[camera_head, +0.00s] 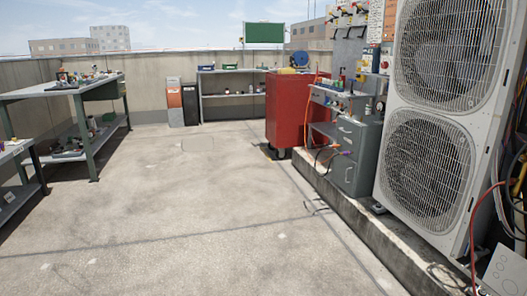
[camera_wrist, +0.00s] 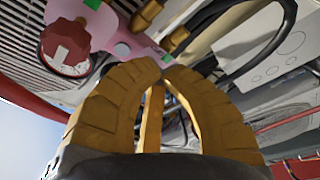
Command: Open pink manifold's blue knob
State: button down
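In the wrist view a pink manifold (camera_wrist: 128,38) shows at the top, partly cut off by the picture edge. No blue knob can be made out in either view. My gripper (camera_wrist: 166,68) has tan ribbed fingers whose tips meet just below the manifold in the picture, with nothing visible between them. I cannot tell whether the fingertips touch the manifold. My gripper does not show in the head view.
A large white condenser unit (camera_head: 437,110) stands at right on a concrete curb (camera_head: 345,215). Brass fittings and a black hose (camera_wrist: 262,50) lie close to my fingers. A red cabinet (camera_head: 288,108), a grey cabinet (camera_head: 355,160) and a workbench (camera_head: 75,88) surround clear floor (camera_head: 190,200).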

jog(key=shift+w+r, duration=0.35)
jog(key=shift+r, duration=0.3)
dwell(0.6)
jog(key=shift+s+r, duration=0.25)
jog(key=shift+r, duration=0.1)
dwell(0.3)
jog(key=shift+s+d+r, duration=0.15)
jog(key=shift+s+r, duration=0.1)
jog(key=shift+r, duration=0.3)
jog(key=shift+s+d+f, duration=0.1)
jog(key=shift+s, duration=0.2)
dwell(0.4)
jog(key=shift+f, duration=0.15)
